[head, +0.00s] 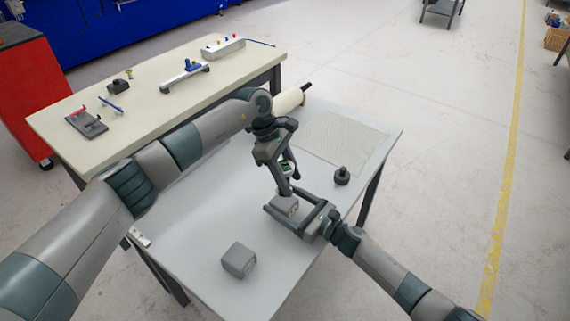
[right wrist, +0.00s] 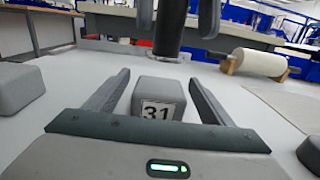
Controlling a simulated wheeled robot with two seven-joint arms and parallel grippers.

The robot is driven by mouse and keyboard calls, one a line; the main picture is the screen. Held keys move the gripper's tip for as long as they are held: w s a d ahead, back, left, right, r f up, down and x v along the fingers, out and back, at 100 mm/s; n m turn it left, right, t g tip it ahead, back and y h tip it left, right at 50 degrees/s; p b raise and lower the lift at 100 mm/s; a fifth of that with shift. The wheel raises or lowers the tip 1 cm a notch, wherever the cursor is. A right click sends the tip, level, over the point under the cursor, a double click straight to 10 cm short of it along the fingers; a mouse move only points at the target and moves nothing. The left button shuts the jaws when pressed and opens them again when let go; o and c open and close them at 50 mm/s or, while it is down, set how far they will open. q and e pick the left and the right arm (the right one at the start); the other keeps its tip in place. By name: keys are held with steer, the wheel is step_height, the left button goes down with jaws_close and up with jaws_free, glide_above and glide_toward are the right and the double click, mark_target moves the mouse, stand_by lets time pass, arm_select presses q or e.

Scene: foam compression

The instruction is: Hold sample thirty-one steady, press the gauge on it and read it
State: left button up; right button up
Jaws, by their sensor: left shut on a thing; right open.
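Sample thirty-one, a grey foam block (head: 285,205) with a "31" label (right wrist: 157,110), sits on the grey table between the fingers of my right gripper (head: 281,199). In the right wrist view this gripper (right wrist: 160,78) is open, with gaps between fingers and block. My left gripper (head: 282,155) is shut on the gauge (head: 286,168), a dark upright tool with a small green display. The gauge's dark shaft (right wrist: 170,30) stands over the block's far side; a gap shows below its end, so it looks apart from the block. The display is too small to read.
Another grey block (head: 238,260) lies near the table's front. A black knob-shaped object (head: 342,177) stands right of the grippers. A pale mat (head: 340,138) and a roll (head: 287,104) are farther back. A cream bench (head: 150,100) with tools stands behind.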

steer(key=shift+s+d, duration=0.1)
steer(key=shift+d, duration=0.05)
steer(key=v, duration=1.1)
steer(key=shift+s+d, duration=0.25)
